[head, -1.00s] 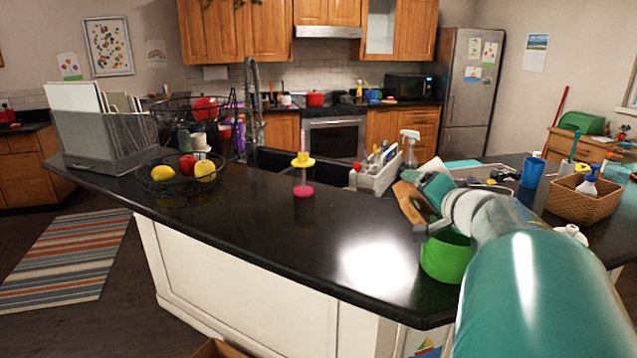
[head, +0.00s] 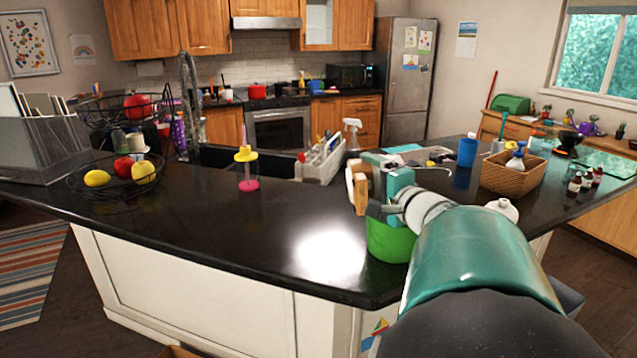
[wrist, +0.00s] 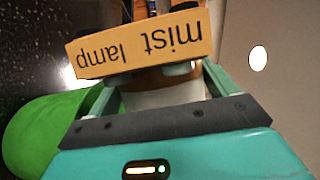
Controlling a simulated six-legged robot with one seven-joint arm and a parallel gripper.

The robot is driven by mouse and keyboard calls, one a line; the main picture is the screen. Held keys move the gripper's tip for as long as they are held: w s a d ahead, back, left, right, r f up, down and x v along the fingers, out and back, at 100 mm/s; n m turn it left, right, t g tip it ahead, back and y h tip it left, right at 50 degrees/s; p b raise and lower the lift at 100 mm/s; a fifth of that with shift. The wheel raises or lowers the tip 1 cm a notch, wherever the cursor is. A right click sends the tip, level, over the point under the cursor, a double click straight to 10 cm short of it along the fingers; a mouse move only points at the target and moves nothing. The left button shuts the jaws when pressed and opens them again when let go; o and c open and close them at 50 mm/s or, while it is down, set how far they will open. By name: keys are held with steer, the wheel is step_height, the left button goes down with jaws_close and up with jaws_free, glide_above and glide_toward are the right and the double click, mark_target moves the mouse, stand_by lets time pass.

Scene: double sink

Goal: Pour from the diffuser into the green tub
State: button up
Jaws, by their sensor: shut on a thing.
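The tub's inside is hidden, and no flow is visible.
A white caddy (head: 322,160) with bottles stands behind. A pink-and-yellow stand (head: 247,170) and a wire fruit basket (head: 118,178) are to the left. The counter's front middle is clear.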

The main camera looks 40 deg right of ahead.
steer(key=shift+s+d+r+m+t, duration=0.3)
steer(key=shift+d+r+m+t, duration=0.2)
steer(key=shift+m, duration=0.5)
steer(key=shift+s+d+r+m+t, duration=0.3)
steer(key=shift+r+m, duration=0.3)
steer(key=shift+m, duration=0.4)
steer(key=shift+s+d+r+m+h, duration=0.15)
steer(key=shift+d+r+m+h, duration=0.15)
steer(key=shift+m, duration=0.3)
steer(key=shift+s+d+r+m+t, duration=0.1)
steer(key=shift+s+d+m+t, duration=0.25)
steer(key=shift+m, duration=0.25)
steer(key=shift+h, duration=0.3)
steer(key=shift+s+d+r+m, duration=0.15)
steer(key=shift+s+d+m, duration=0.15)
steer(key=shift+m, duration=0.4)
steer(key=shift+w, duration=0.1)
